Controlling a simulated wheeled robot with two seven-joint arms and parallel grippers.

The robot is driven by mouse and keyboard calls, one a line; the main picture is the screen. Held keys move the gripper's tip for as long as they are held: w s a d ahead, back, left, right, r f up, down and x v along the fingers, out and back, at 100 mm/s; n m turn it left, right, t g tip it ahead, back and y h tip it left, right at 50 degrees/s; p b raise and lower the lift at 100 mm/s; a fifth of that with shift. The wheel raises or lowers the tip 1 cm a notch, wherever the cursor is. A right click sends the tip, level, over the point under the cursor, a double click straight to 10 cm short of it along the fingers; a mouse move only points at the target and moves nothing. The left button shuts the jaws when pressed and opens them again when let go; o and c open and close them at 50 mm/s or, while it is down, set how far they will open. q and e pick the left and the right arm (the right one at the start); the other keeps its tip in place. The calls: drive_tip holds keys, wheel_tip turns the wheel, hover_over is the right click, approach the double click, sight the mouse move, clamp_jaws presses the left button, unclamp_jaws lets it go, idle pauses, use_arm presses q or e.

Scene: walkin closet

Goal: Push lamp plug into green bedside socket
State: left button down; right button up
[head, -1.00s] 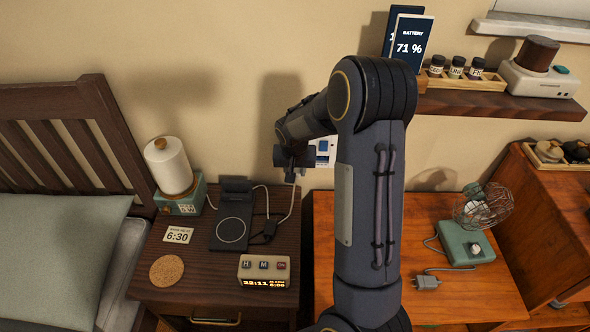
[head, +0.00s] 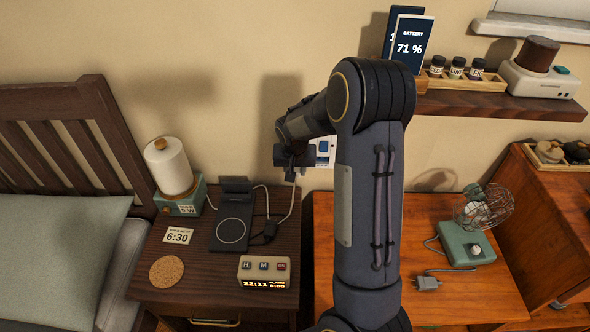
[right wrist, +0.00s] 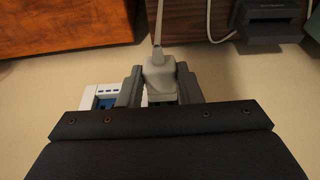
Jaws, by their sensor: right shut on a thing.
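My right gripper (head: 292,163) is at the wall behind the nightstand. In the right wrist view my right gripper (right wrist: 158,85) is shut on a pale grey plug (right wrist: 158,72), with its cord running away toward the nightstand. A green socket (right wrist: 162,103) shows in small patches right behind the plug; most of it is hidden by the plug and gripper. I cannot tell how deep the plug sits. The lamp (head: 168,166), with a white shade and teal base, stands on the nightstand. My left gripper is not in view.
A blue socket (right wrist: 106,103) in a white plate is beside the gripper. The nightstand (head: 205,265) holds a dark charging stand (head: 232,222), a clock (head: 264,272) and a cork coaster (head: 167,271). A fan (head: 470,241) and its loose plug (head: 427,283) are on the orange table.

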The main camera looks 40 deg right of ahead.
drive_tip(key=shift+w+d, duration=0.4)
idle(0.4)
idle(0.4)
drive_tip(key=shift+w+d, duration=0.4)
drive_tip(key=shift+w, duration=0.1)
idle(1.0)
drive_tip(key=o, duration=1.1)
drive_tip(key=shift+o, duration=0.2)
